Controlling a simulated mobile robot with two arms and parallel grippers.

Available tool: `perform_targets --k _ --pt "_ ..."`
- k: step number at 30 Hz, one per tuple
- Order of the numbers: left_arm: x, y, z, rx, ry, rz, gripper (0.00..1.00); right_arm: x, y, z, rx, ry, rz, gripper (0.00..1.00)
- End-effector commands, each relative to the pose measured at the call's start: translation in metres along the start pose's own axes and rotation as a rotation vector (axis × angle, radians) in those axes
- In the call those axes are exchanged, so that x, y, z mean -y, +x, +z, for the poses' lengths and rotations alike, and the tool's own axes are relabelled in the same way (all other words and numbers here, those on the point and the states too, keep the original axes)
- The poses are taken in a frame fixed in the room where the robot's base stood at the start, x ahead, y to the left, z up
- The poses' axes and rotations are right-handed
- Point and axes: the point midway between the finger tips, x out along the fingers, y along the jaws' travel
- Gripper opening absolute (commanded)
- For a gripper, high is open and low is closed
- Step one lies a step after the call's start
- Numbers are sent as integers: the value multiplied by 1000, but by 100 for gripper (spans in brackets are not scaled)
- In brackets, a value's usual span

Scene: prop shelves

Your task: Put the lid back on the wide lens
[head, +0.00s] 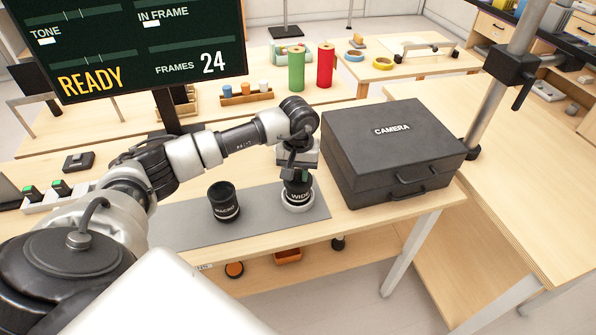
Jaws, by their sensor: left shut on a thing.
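The wide lens (298,197), a short dark cylinder with white "WIDE" lettering and a pale ring at its base, stands upright on the grey mat (187,233). My left gripper (297,174) points down directly over its top. It is shut on a small dark thing, which I take to be the lid. The gripper and the lens hide most of it, and I cannot tell whether it touches the lens. A second dark lens (224,202) stands upright on the mat to the left. My right gripper is not in view.
A black case marked "CAMERA" (392,150) stands close on the right of the wide lens. A monitor (125,45) rises at the back left. A metal post (500,80) stands beyond the case. The mat between the two lenses is clear.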

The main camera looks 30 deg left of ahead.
Motion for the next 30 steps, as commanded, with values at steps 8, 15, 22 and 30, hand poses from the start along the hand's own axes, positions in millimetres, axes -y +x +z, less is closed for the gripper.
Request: perform_targets --k 8,15,22,30 --pt "0 0 0 -1 0 0 44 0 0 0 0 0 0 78" --pt "0 0 0 -1 0 0 54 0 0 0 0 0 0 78" --pt "0 0 0 0 0 0 80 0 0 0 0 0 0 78" --pt "0 -1 0 -1 0 0 80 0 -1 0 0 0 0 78"
